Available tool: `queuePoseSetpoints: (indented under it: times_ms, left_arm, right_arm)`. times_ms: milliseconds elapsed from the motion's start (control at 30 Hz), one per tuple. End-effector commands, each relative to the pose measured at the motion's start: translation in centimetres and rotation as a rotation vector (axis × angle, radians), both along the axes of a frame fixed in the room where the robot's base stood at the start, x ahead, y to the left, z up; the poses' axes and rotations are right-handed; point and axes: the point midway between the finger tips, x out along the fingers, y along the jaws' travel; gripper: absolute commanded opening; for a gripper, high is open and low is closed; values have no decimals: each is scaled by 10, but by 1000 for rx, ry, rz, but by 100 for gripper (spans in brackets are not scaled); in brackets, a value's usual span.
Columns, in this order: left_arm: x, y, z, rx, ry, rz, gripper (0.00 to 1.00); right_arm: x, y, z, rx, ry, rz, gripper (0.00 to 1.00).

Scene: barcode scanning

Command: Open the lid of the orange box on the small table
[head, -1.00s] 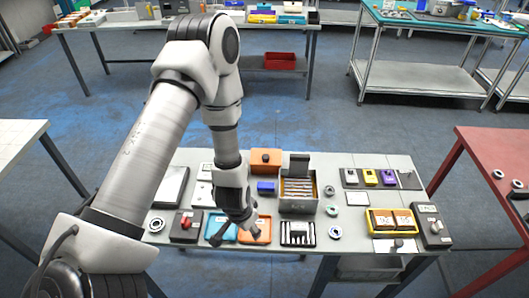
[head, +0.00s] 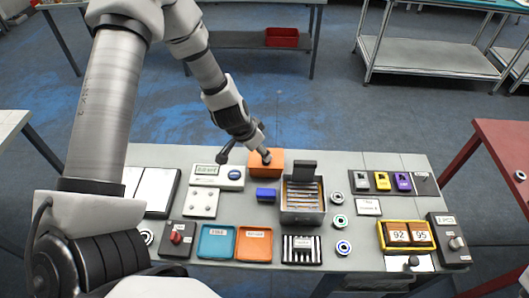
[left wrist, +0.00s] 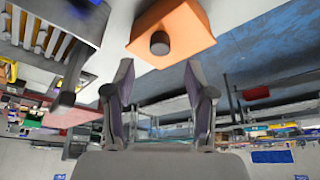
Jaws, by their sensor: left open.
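The orange box (head: 272,165) stands at the back middle of the small table (head: 330,262), and its lid looks closed. In the left wrist view the orange box (left wrist: 188,25) has a dark round knob (left wrist: 159,43) facing the gripper. My left gripper (head: 245,155) is open and empty at the box's left side, one finger close to the knob. In the left wrist view its fingertips (left wrist: 158,75) are spread apart with the knob just beyond them; contact cannot be told. My right gripper is not in view.
A grey box (head: 301,217) with an upright lid stands to the right, close to a small blue block (head: 266,195). A display device (head: 218,176) is to the left. Blue (head: 216,257) and orange (head: 254,259) trays lie in front.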

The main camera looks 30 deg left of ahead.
Motion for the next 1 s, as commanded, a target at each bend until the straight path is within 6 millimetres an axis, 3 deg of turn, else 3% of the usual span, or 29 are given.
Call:
queuePoseSetpoints:
  times_ms: [33, 200, 567, 733, 1000]
  left_arm:
    - [4, -1, -19, 3, 1, -3, 55]
    - [16, -4, -47, 2, 2, -1, 55]
    - [21, -5, -54, 0, 1, 0, 55]
    - [21, -5, -54, 0, 1, 0, 0]
    - [22, -5, -54, -3, 5, 1, 0]
  right_arm:
    - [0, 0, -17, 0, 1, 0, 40]
    - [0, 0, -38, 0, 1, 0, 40]
    - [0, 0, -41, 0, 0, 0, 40]
    - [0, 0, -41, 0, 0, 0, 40]
    - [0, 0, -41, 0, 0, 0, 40]
